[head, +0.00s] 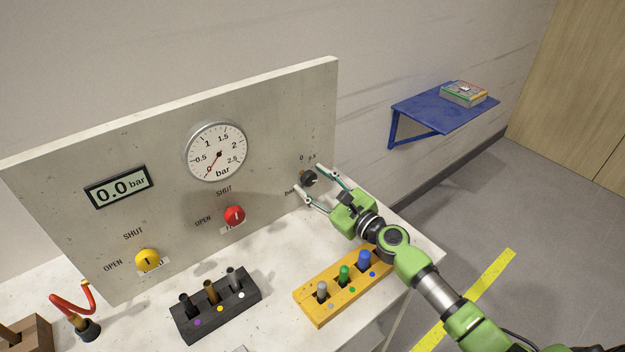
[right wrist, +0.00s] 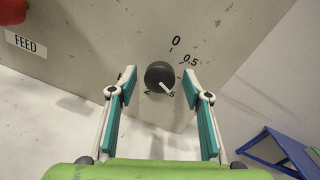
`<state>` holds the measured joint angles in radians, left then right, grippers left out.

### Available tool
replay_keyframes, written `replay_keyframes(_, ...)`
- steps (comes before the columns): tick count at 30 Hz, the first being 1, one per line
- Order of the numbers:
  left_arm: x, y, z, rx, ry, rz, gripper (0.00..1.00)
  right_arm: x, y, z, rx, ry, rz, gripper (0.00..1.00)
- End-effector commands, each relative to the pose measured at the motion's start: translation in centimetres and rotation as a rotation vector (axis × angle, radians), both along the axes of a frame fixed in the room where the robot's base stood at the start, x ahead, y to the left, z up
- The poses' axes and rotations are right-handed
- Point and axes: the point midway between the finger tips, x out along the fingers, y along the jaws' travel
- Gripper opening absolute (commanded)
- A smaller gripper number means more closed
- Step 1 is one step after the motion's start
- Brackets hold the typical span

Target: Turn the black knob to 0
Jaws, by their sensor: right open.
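The black knob (right wrist: 159,74) is a round dark knob on the upright grey panel, with a white pointer mark on its face aimed to the lower right. The printed 0 (right wrist: 176,41) sits above it, slightly right, and 0.5 is to its right; other scale marks are partly hidden. In the head view the knob (head: 310,179) is at the panel's right end. My right gripper (head: 307,177) is open, with one finger on either side of the knob; the right wrist view shows gaps between fingers and knob. My left gripper is not in view.
The panel (head: 270,110) also carries a round gauge (head: 216,151), a display (head: 119,186) reading 0.0 bar, a red knob (head: 235,216) and a yellow knob (head: 147,260). A yellow block (head: 318,312) with pegs stands below my right arm. A blue shelf (head: 420,112) is at right.

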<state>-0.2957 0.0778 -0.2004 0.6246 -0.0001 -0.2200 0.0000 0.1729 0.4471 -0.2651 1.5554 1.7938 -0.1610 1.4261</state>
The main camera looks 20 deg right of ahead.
Motion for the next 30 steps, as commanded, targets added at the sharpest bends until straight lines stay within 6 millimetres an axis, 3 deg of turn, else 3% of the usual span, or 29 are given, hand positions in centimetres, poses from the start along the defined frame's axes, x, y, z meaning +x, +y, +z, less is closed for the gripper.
replay_keyframes(11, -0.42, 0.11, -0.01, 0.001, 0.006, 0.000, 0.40, 0.66, 0.30, -0.01, 0.000, 0.000, 0.001, 0.45)
replay_keyframes(12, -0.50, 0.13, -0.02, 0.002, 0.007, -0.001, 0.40, 0.66, 0.30, -0.01, 0.000, 0.000, 0.001, 0.43)
replay_keyframes(16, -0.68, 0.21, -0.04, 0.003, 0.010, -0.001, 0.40, 0.64, 0.28, -0.01, 0.000, 0.000, 0.001, 0.09)
replay_keyframes(17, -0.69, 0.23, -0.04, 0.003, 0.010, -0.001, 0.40, 0.64, 0.29, -0.02, 0.000, 0.000, 0.001, 0.07)
replay_keyframes(30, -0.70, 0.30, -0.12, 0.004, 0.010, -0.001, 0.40, 0.61, 0.29, -0.06, -0.065, -0.023, 0.001, 0.07)
